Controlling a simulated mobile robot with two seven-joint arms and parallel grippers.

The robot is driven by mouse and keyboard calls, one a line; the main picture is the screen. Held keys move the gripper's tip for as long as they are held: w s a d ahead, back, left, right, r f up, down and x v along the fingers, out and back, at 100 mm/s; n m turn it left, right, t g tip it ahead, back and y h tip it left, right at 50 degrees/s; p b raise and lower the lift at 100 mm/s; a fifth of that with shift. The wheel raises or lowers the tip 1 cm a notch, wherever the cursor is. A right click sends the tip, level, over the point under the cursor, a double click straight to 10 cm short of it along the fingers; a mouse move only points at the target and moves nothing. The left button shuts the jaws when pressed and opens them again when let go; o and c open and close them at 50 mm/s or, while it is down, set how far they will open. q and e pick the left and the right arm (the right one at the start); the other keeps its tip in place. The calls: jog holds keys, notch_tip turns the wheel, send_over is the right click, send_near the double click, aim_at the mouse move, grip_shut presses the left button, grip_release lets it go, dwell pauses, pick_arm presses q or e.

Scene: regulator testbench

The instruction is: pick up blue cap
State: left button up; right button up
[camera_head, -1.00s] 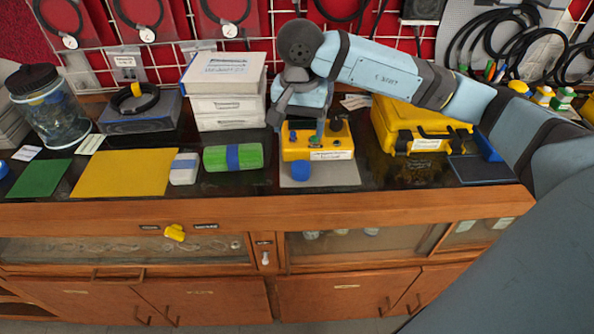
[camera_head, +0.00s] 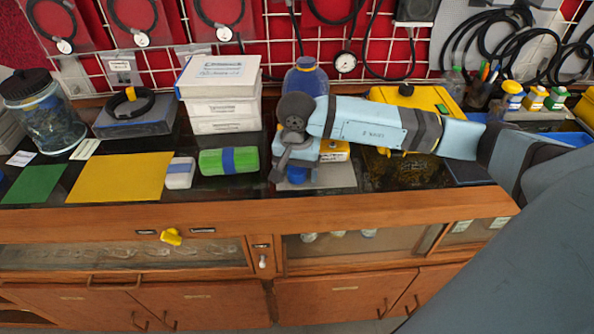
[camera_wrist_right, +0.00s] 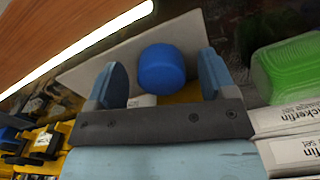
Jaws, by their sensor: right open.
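The blue cap (camera_wrist_right: 162,67) sits on the grey mat (camera_wrist_right: 100,72) in the right wrist view. My left gripper is not in view.
A yellow device (camera_head: 335,152) is partly hidden behind my right arm. A yellow case (camera_head: 430,98) stands at the back right.

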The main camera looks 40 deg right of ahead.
jog(key=shift+f, duration=0.15)
jog(key=shift+c, duration=0.4)
jog(key=c, duration=0.9)
